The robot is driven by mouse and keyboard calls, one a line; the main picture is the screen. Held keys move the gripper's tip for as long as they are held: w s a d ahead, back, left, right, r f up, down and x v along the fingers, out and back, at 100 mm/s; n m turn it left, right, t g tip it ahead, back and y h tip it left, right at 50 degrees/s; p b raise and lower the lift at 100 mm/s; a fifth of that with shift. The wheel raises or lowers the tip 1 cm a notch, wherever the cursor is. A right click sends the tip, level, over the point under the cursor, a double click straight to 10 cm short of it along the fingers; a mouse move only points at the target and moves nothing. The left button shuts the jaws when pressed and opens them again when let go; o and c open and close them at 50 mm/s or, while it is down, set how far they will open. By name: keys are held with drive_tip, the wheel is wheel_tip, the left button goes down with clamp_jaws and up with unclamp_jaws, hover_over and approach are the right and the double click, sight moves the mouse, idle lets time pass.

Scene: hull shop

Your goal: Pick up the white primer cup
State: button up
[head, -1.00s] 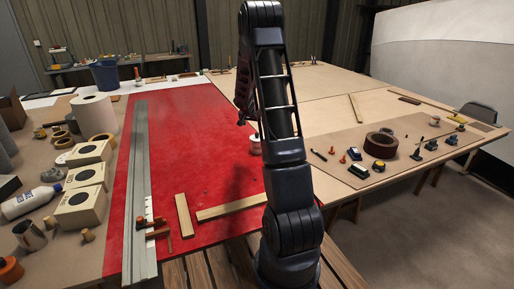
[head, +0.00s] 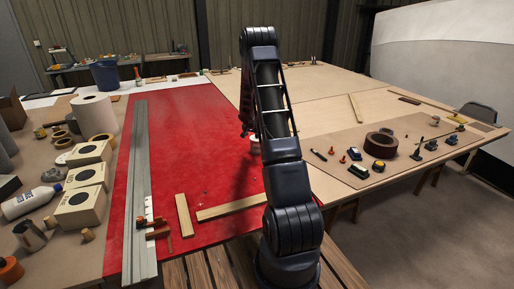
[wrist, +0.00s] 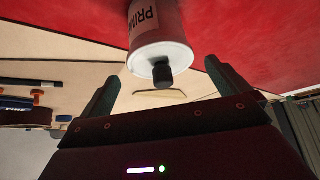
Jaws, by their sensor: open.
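The white primer cup (wrist: 162,50) shows large at the top of the wrist view, with part of a "PRIM" label and a dark round stub on the end facing me. In the head view the cup (head: 254,142) stands on the red sheet, partly hidden by my arm. My gripper (wrist: 162,78) is open and empty. One finger lies to each side of the cup's line in the wrist view, and the cup appears just beyond the fingertips. I see no contact. In the head view the fingers are mostly hidden behind my arm.
The red sheet (head: 185,125) covers the table's middle. A long metal rail (head: 139,200) and wooden strips (head: 184,215) lie on it. Speaker-like beige boxes (head: 82,208) stand at left. A dark tape roll (head: 381,145) and small tools lie at right.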

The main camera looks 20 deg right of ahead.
drive_tip(key=shift+x, duration=2.2)
drive_tip(key=shift+c, duration=0.4)
drive_tip(key=shift+a, duration=0.1)
drive_tip(key=c, duration=1.1)
